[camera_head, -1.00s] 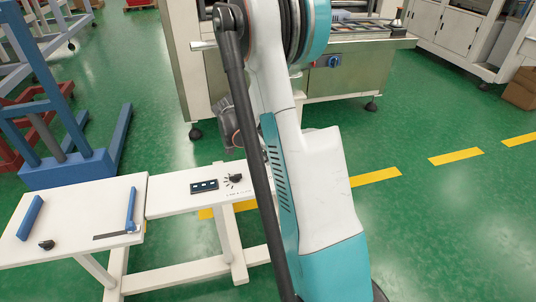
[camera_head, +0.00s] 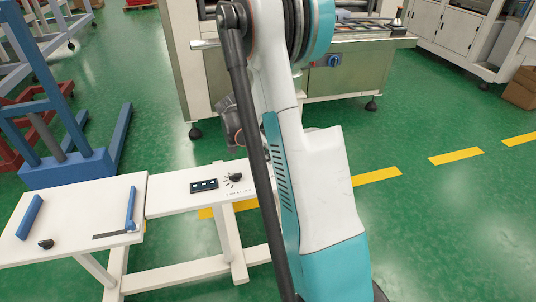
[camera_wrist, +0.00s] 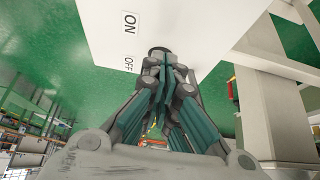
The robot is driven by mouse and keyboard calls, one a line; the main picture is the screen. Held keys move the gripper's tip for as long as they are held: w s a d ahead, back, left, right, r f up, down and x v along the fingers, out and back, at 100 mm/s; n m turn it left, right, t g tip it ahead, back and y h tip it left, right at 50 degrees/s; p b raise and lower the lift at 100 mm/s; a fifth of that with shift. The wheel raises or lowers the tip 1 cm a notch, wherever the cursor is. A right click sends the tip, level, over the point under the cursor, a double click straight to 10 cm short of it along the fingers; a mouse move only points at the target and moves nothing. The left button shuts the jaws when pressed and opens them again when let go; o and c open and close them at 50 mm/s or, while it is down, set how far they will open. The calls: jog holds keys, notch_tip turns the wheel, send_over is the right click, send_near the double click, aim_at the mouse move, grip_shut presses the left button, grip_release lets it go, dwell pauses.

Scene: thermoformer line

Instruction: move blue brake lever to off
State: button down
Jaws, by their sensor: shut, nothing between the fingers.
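Two blue levers show on the white table in the camera_head view: one (camera_head: 30,217) at the left, and one (camera_head: 131,208) at the right beside a dark slot. I cannot tell which is the brake lever. My gripper (camera_wrist: 172,70) is shut and empty in the camera_wrist view. In the camera_head view my gripper is mostly hidden behind my arm. No blue lever can be made out in the camera_wrist view.
A black knob (camera_head: 46,244) sits on the table's front left. A small display (camera_head: 204,186) and a dial (camera_head: 235,178) are on the adjoining white panel. A blue frame (camera_head: 68,165) stands behind left. A large machine (camera_head: 345,85) stands behind. Green floor is open at right.

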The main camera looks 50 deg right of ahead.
jog(key=shift+w+a+f, duration=0.1)
jog(key=shift+a, duration=0.05)
jog(key=p+v, duration=0.3)
jog(key=v, duration=0.4)
jog(key=shift+p, duration=0.3)
dwell(0.5)
